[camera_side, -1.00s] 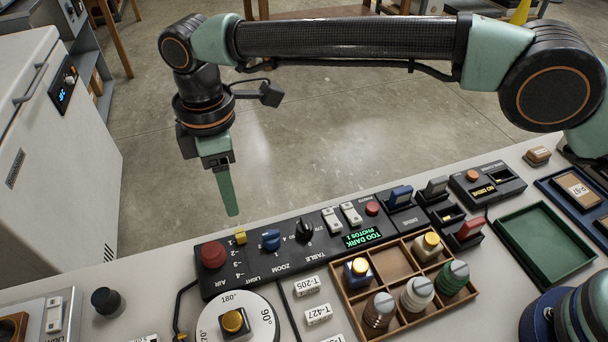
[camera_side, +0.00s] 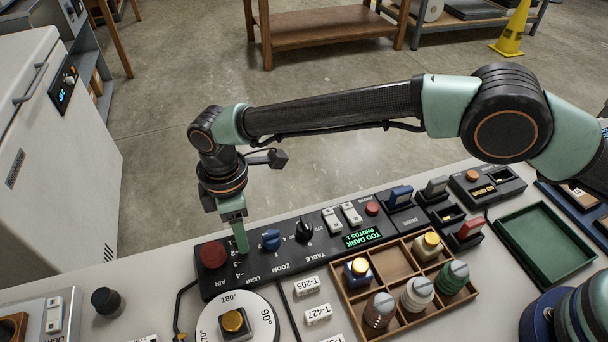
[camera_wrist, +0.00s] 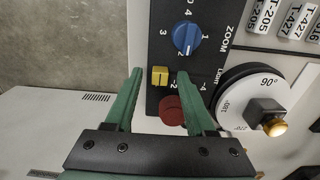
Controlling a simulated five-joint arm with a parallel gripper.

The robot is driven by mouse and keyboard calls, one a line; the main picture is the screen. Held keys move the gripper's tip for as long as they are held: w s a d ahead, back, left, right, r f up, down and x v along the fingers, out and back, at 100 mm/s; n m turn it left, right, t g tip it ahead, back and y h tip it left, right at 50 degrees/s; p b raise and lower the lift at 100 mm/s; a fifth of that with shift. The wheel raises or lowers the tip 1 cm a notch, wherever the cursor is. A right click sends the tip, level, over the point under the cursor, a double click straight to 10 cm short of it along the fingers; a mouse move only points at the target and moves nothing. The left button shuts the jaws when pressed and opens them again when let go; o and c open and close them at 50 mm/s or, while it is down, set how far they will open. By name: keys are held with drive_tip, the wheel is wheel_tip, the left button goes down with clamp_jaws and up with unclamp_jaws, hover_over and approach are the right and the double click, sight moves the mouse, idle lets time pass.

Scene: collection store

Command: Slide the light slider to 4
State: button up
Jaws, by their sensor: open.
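The light slider has a yellow knob (camera_wrist: 160,76), at the end of its track away from the 4, around the 1 mark. In the wrist view the knob lies between the two green fingers of my gripper (camera_wrist: 164,73), which are open and apart from it in the picture. In the side view my gripper (camera_side: 241,240) points down at the light slider on the black control panel (camera_side: 215,287) and hides the knob. Whether a finger touches the panel cannot be told.
A red button (camera_side: 213,255) sits close to the slider on the left, a blue zoom knob (camera_side: 270,239) on the right. A dial (camera_side: 262,318) is in front. A display (camera_side: 362,238) reads "TOO DARK, PHOTOS 1". A wooden tray (camera_side: 393,265) holds several knobbed pieces.

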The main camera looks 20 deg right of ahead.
clamp_jaws()
idle(1.3)
